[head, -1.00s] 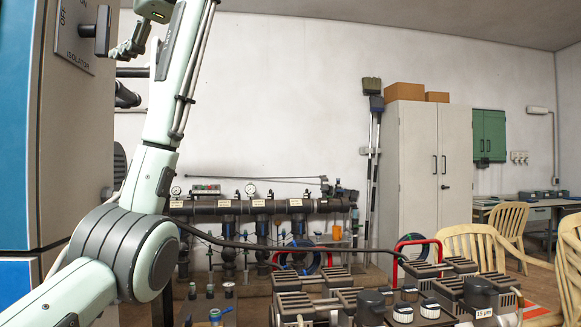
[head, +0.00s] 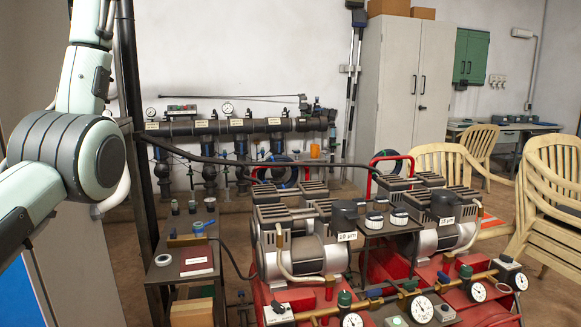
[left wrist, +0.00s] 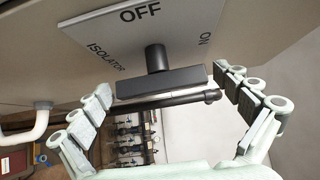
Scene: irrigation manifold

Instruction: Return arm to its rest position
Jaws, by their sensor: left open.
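My left arm (head: 75,150) comes in from the left edge of the head view, its elbow joint low and its forearm rising out of the top. My left gripper lies outside the head view. In the left wrist view my left gripper (left wrist: 165,103) is open, with its fingers apart. The black isolator handle (left wrist: 160,82) shows between and beyond the fingers, on a grey plate (left wrist: 190,25) marked OFF, ON and ISOLATOR. I cannot tell whether the fingers touch it. My right gripper is in neither view.
A pipe manifold with gauges (head: 235,126) runs along the back wall. Red compressors (head: 300,245) fill the front right. A small stand (head: 165,272) holds a dark red booklet (head: 196,260). Cream chairs (head: 550,190) and a grey cabinet (head: 400,85) stand at the right.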

